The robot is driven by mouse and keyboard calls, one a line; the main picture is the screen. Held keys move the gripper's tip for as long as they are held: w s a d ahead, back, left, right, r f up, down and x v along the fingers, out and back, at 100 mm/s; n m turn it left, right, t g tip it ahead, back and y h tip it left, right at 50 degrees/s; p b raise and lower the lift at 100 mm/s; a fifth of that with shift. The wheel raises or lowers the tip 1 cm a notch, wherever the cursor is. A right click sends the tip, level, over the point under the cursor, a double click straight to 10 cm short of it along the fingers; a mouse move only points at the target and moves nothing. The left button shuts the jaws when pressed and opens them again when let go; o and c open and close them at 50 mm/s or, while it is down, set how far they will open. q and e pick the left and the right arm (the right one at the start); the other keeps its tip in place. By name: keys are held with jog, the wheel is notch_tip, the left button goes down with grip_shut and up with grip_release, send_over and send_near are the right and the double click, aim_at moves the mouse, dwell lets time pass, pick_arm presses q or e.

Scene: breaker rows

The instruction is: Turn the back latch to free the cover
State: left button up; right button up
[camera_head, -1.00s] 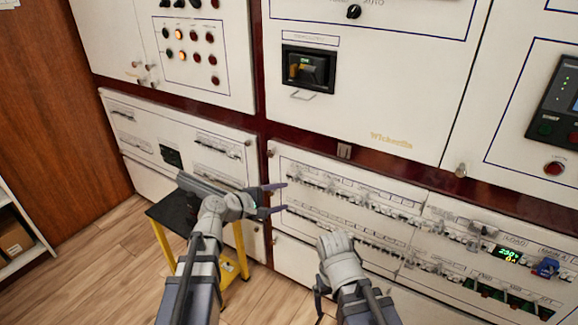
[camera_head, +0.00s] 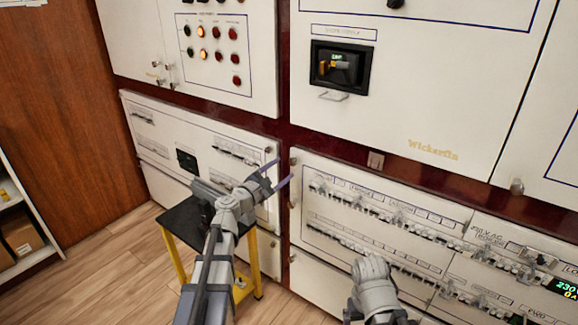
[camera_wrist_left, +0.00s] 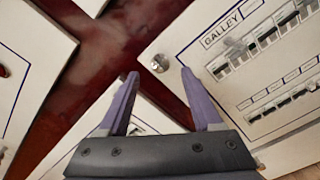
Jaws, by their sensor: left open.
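The breaker panel cover (camera_head: 459,214) is a white plate with rows of breakers. A small round metal latch (camera_head: 293,161) sits at its upper left corner, by the dark red frame. In the left wrist view the latch (camera_wrist_left: 160,63) lies just beyond the gap between my left fingertips. My left gripper (camera_head: 281,172) is open, its purple fingers pointing at that corner; the left wrist view shows the fingers (camera_wrist_left: 159,74) apart with nothing between them. My right gripper (camera_head: 374,284) is low in front of the panel; its fingers are hidden from the head camera.
A black-topped stool with yellow legs (camera_head: 257,262) stands below my left arm. Another white panel (camera_head: 157,126) lies left of the dark red frame (camera_head: 330,143). A shelf with a box (camera_head: 20,235) is at far left. Wooden floor is clear between them.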

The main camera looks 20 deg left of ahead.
aim_at(292, 163)
pick_arm(q)
jog(key=x, duration=0.4)
jog(key=shift+w, duration=0.2)
jog(key=shift+c, duration=0.3)
grip_shut()
